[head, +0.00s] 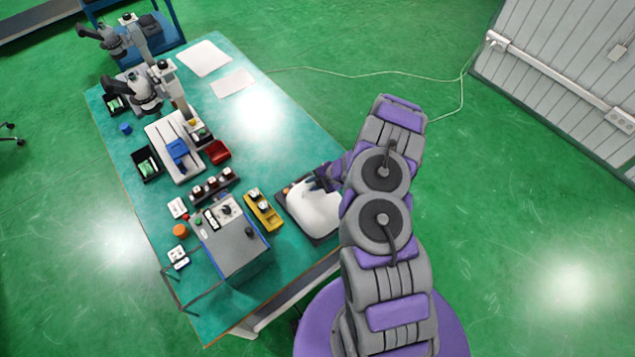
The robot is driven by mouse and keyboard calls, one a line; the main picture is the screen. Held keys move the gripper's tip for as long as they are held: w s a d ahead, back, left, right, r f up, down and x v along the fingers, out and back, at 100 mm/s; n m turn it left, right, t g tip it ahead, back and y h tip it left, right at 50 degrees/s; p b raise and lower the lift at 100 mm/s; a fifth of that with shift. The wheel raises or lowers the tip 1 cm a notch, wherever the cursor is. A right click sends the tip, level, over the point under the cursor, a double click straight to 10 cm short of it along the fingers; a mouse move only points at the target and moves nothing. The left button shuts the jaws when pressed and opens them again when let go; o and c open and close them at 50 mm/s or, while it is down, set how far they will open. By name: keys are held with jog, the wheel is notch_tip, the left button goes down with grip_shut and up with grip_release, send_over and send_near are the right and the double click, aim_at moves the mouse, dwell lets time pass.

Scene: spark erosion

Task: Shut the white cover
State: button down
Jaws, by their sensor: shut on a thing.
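The white cover (312,209) sits over a dark base (284,192) at the right edge of the green table. The cover looks lowered or nearly lowered; a gap under it cannot be made out from here. My gripper (319,181) is at the cover's upper right edge, small and dark in the picture. It appears shut on the cover's edge, but its fingertips are partly hidden by my own wrist. My arm reaches in from the lower right.
The green table (289,135) carries a grey control box (230,238), a yellow tray (263,212), a red container (217,152) and microscopes (145,90). White sheets (204,58) lie at the back. Floor to the right is free; a thin cable (370,75) crosses it.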

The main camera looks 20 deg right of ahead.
jog(key=shift+w+a+r, duration=0.2)
jog(key=shift+w+r, duration=0.15)
jog(key=shift+w, duration=0.25)
jog(key=c, duration=1.4)
grip_release()
jog(key=shift+o, duration=1.1)
jog(key=shift+a+f, duration=0.2)
jog(key=shift+a, duration=0.05)
jog(key=shift+w+f, duration=0.1)
jog(key=shift+f, duration=0.1)
jog(key=shift+d+f, duration=0.15)
jog(key=shift+d, duration=0.2)
jog(key=v, duration=1.7)
jog(key=shift+s, duration=0.25)
